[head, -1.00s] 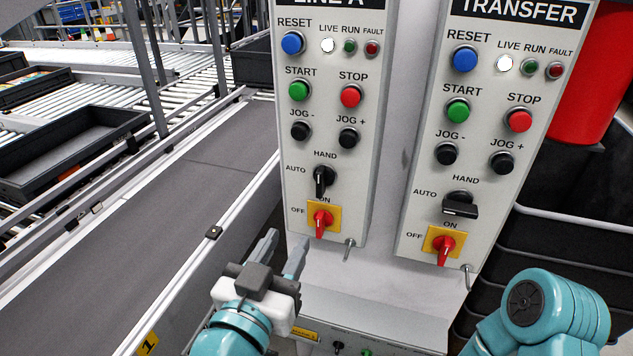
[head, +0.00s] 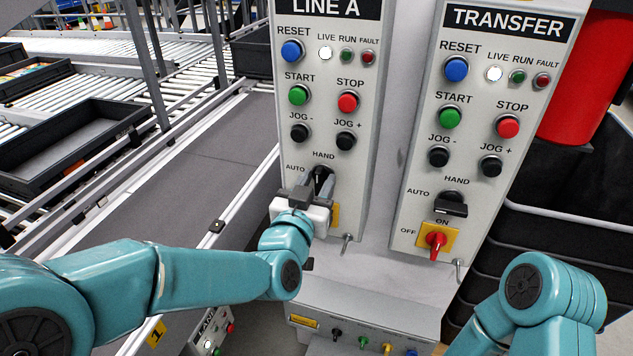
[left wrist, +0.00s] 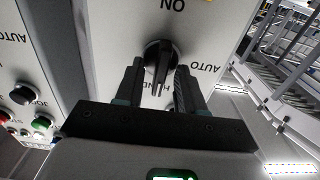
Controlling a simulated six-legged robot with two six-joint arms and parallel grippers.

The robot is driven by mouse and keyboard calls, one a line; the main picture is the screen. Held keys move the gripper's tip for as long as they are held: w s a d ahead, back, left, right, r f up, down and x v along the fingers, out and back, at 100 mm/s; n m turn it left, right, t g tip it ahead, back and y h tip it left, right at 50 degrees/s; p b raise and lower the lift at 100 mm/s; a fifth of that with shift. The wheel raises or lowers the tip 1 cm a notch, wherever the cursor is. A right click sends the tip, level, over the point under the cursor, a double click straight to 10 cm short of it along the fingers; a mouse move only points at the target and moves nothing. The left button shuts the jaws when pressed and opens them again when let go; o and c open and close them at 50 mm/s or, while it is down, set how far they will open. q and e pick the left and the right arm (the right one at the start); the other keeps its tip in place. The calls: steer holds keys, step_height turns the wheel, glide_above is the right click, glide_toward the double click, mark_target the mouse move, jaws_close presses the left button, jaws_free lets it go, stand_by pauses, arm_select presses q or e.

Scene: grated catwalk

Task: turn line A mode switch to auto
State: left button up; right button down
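The line A mode switch (head: 322,173) is a black rotary knob between the HAND and AUTO labels on the LINE A panel (head: 352,190). It also shows in the left wrist view (left wrist: 158,58), where its handle lines up with the HAND label rather than AUTO. My left gripper (head: 315,186) is at the knob, with its fingers partly covering it in the head view. In the left wrist view my left gripper (left wrist: 158,84) is open, one finger on each side of the handle, with gaps visible. My right gripper is out of view.
Below the switch is a yellow plate (head: 336,213), with its red ON/OFF switch hidden by my gripper. The TRANSFER panel (head: 420,215) stands to the right with its own black mode switch (head: 451,205). A conveyor (head: 215,165) runs at left.

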arm_select(q)
steer(key=shift+s, duration=0.1)
steer(key=shift+c, duration=0.3)
jaws_close()
steer(key=shift+f+n+b, duration=0.15)
steer(key=shift+n+b, duration=0.35)
steer(key=shift+b, duration=0.45)
steer(key=shift+a+n+b, duration=0.15)
steer(key=shift+n+b, duration=3.85)
steer(key=shift+n, duration=0.2)
steer(key=shift+a+n+b, duration=0.15)
steer(key=shift+n+b, duration=3.85)
steer(key=shift+n, duration=0.2)
